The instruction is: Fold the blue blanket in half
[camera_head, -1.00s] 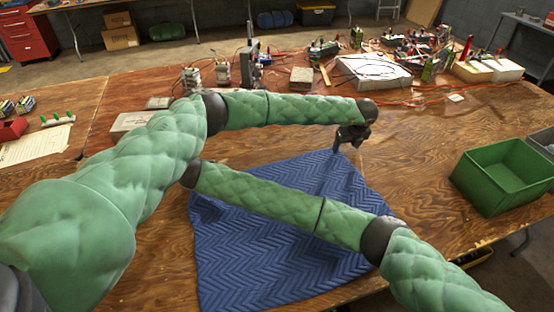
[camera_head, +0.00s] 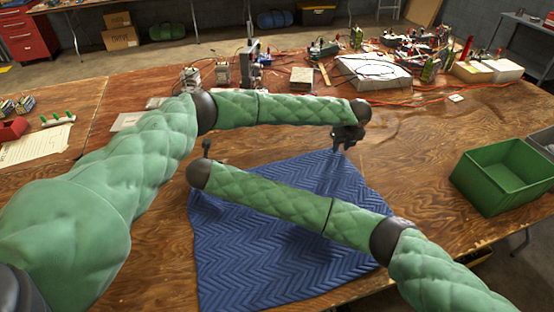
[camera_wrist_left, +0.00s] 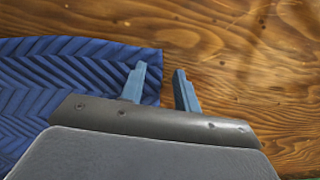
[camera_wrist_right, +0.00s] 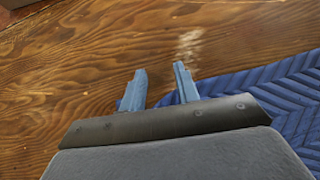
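The blue quilted blanket (camera_head: 260,265) lies spread on the wooden table, partly hidden under my crossed arms. My left gripper (camera_head: 341,149) is above the blanket's far right corner in the head view. In the left wrist view its two fingers (camera_wrist_left: 160,70) are apart and empty; the left finger overlaps the blanket's edge and the right one shows over bare wood.
A green bin (camera_head: 503,175) stands on the right of the table. A white box (camera_head: 372,72), cables and tools fill the back. Papers (camera_head: 38,144) lie at the left. Bare wood (camera_head: 420,160) is free right of the blanket. My arms cross closely over the blanket.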

